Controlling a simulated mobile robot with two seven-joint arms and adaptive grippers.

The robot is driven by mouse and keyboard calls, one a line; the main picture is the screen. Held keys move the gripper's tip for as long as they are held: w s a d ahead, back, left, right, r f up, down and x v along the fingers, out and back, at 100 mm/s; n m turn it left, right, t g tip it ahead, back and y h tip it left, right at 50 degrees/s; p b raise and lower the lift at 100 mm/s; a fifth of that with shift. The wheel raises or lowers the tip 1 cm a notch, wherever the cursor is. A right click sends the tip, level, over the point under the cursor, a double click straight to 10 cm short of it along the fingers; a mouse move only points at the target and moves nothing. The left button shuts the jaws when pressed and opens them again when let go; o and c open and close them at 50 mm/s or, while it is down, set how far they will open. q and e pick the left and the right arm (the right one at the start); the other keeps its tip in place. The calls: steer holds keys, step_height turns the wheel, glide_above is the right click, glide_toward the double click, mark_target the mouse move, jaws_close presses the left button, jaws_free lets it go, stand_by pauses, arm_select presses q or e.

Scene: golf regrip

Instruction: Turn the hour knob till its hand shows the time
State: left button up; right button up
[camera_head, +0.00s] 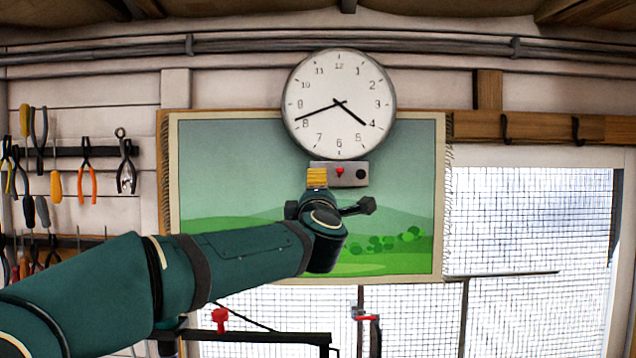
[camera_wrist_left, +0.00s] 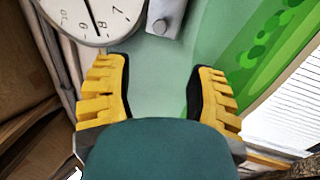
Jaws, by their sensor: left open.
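A round white clock (camera_head: 339,104) hangs on the wall. Its short hand points near 4 and its long hand a little past 8. A grey box (camera_head: 349,182) below it carries a red knob (camera_head: 339,171) and a dark knob (camera_head: 361,173). I cannot tell which is the hour knob. My left gripper (camera_head: 317,177) has a yellow finger in front of the box's left end. The clock's lower edge (camera_wrist_left: 95,18) also shows there.
A green landscape picture (camera_head: 240,150) hangs behind the box. Pliers and screwdrivers (camera_head: 87,178) hang at the left. A wooden rail with hooks (camera_head: 550,128) and a mesh window (camera_head: 530,210) are at the right. Red-handled fittings (camera_head: 220,320) sit low in front.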

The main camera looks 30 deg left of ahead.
arm_select(q)
steer(key=p+x, duration=0.4)
steer(key=x, duration=0.9)
steer(key=shift+w, duration=0.4)
steer(key=shift+a, duration=0.1)
steer(key=shift+s, duration=0.1)
jaws_close()
steer(key=shift+r, duration=0.1)
